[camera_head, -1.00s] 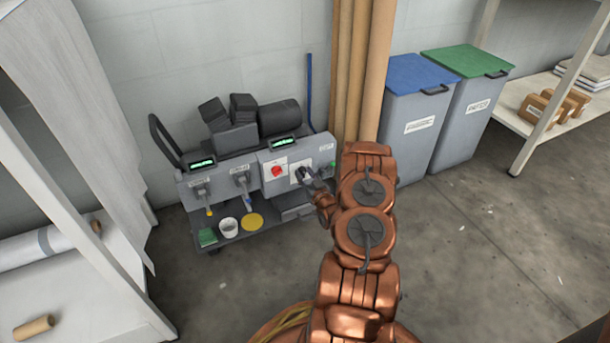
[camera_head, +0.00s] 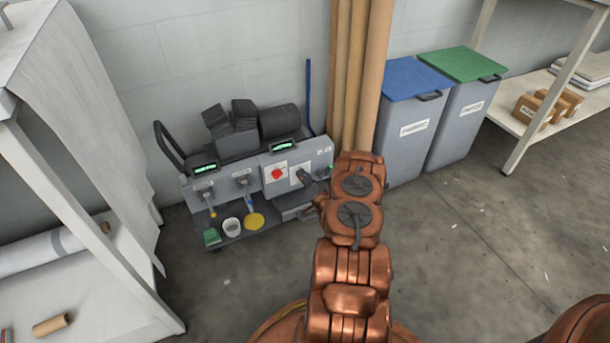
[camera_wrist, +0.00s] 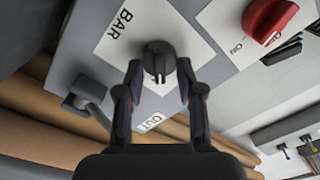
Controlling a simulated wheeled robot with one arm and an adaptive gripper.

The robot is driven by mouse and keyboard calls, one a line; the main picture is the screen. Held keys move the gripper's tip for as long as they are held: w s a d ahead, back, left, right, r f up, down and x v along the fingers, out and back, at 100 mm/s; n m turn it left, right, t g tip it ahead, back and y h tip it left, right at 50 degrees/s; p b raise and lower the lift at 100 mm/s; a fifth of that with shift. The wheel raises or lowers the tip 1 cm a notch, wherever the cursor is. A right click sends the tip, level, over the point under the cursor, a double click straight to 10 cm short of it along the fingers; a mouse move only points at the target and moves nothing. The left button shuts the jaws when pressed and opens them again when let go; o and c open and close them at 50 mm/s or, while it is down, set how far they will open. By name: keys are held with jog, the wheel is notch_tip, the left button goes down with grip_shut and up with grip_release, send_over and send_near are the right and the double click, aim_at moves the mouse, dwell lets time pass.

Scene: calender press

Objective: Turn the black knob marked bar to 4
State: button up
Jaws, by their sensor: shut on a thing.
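The black knob (camera_wrist: 158,57) marked BAR sits on a white label plate (camera_wrist: 120,40) on the grey machine's front panel. In the wrist view my gripper (camera_wrist: 158,75) has one finger on each side of the knob, shut on it. The word BAR is readable; the scale numbers are not, so I cannot tell the value the knob points to.
A red switch (camera_wrist: 270,18) marked ON is beside the knob. A grey valve fitting (camera_wrist: 85,92) is on the other side. A cart shelf holds a white cup (camera_head: 231,227) and a yellow disc (camera_head: 254,221). Blue-lidded (camera_head: 412,78) and green-lidded (camera_head: 463,64) bins stand right.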

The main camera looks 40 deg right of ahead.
jog(key=shift+d+m, duration=0.1)
jog(key=shift+m, duration=1.1)
jog(key=o, duration=1.2)
jog(key=shift+c, duration=0.2)
jog(key=shift+s+f, duration=0.1)
jog(key=v, duration=1.1)
jog(key=shift+s+a, duration=0.2)
jog(key=shift+s, duration=0.15)
